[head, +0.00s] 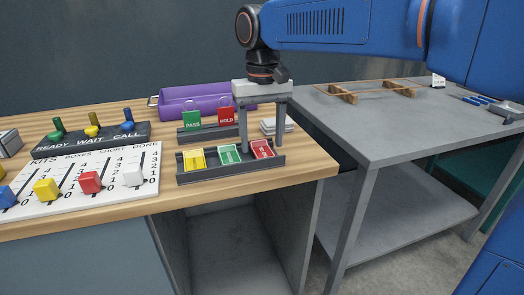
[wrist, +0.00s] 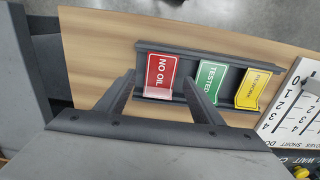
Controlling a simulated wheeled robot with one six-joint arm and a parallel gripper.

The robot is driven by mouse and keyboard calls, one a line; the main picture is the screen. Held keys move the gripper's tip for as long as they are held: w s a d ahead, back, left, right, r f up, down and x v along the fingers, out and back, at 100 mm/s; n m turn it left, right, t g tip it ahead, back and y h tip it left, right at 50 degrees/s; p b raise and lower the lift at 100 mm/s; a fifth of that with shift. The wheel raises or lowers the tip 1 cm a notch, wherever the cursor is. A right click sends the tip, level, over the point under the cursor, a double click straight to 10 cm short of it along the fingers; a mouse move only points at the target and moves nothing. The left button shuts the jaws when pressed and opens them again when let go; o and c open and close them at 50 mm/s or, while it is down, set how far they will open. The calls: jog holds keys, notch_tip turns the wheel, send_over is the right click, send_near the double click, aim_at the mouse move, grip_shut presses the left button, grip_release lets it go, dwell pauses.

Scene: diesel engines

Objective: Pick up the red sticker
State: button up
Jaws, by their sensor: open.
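The red sticker (head: 262,149), marked NO OIL in the wrist view (wrist: 160,70), stands tilted in the right-hand place of a dark holder (head: 225,173). Beside it in the same holder are a green TESTED sticker (head: 230,154) and a yellow sticker (head: 194,159). My gripper (head: 262,145) is open and points down at the red sticker. In the wrist view the two fingertips (wrist: 160,82) lie on either side of the sticker's lower part. Nothing is held. I cannot tell the exact height of the fingers over the holder.
A rack behind holds a green PASS tag (head: 192,119) and a red HOLD tag (head: 226,117). A purple bin (head: 190,99) stands behind it. A white slider board (head: 85,185) lies left. A grey table (head: 375,125) stands right, across a gap.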

jog(key=shift+f, duration=0.25)
jog(key=shift+f, duration=0.25)
dwell(0.5)
jog(key=c, duration=1.1)
